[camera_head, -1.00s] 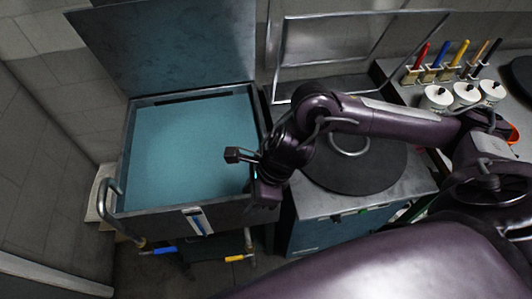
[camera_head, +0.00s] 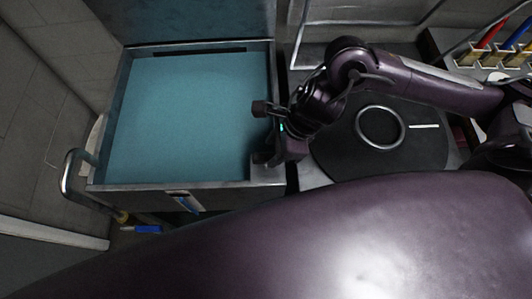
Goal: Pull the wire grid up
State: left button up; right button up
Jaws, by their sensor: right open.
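A square metal vat (camera_head: 281,120) holds a flat teal surface (camera_head: 185,120). I cannot make out a wire grid; any grid under that surface is hidden. A bent metal rod handle (camera_head: 70,170) stands out from the vat's left front corner. My right gripper (camera_head: 263,133) is open and empty at the vat's right side, its fingers over the teal surface near the right rim. I cannot tell how high it is above the surface. My left gripper is not in view.
A raised lid (camera_head: 185,20) stands behind the vat. To the right, a black round plate (camera_head: 340,140) with a metal ring (camera_head: 381,128) lies under my right arm. A metal frame (camera_head: 298,35) stands behind it. Tools with coloured handles (camera_head: 493,32) are at the far right.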

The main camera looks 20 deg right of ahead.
aim_at(268, 156)
jog(key=x, duration=0.5)
jog(key=shift+s+a+p, duration=0.15)
jog(key=shift+p, duration=0.2)
jog(key=shift+a+f, duration=0.15)
jog(key=shift+f, duration=0.5)
grip_shut()
